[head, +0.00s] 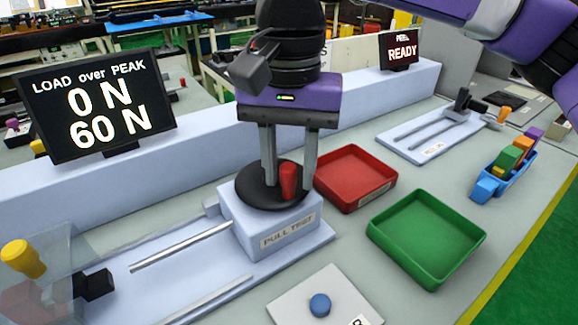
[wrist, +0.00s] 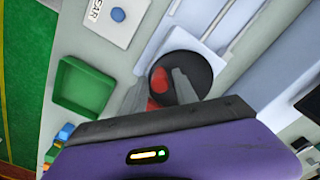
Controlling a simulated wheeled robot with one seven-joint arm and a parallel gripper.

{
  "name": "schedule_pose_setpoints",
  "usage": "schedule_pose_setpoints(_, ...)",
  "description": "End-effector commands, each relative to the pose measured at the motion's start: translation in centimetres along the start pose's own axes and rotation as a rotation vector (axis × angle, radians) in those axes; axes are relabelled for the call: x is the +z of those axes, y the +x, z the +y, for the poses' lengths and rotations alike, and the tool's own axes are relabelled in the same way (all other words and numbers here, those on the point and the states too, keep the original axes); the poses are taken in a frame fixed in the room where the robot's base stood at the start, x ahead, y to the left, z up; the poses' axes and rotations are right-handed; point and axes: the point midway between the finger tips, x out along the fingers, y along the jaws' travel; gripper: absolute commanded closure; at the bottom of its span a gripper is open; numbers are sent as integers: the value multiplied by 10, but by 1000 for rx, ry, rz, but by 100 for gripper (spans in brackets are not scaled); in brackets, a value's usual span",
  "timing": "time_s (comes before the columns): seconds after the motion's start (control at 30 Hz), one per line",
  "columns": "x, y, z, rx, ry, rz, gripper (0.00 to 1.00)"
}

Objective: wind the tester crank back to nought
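The crank is a black disc (head: 250,192) with an upright red knob (head: 289,182), on top of the pale blue PULL TEST block (head: 287,238). My gripper (head: 290,180) points down over the disc, its two fingers apart on either side of the knob. A gap shows between the knob and the fingers in the head view; contact at the tips cannot be told. In the wrist view the red knob (wrist: 158,80) shows between the fingers, with the black disc (wrist: 197,70) behind. The load screen (head: 96,104) reads 0 N over 60 N.
A red tray (head: 355,178) and a green tray (head: 427,238) stand right of the tester. A plate with a blue button (head: 320,304) lies in front. A READY screen (head: 398,49), a slide fixture (head: 430,135) and a blue holder with coloured blocks (head: 505,172) are further right.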

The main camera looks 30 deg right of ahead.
Motion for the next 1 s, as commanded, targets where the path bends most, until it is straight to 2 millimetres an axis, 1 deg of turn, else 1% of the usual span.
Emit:
schedule_pose_setpoints(0.37, 0, -2, 0, 0, 0, -1, 57)
schedule_pose_setpoints(0.47, 0, -11, -1, -1, 0, 1, 57)
schedule_pose_setpoints(0.7, 0, -50, -1, -1, 2, 1, 57)
schedule_pose_setpoints(0.8, 0, -64, 0, -1, 1, 1, 57)
schedule_pose_setpoints(0.9, 0, -73, 0, -1, 2, 0, 57)
schedule_pose_setpoints(1.0, 0, -77, 0, 0, 1, 0, 57)
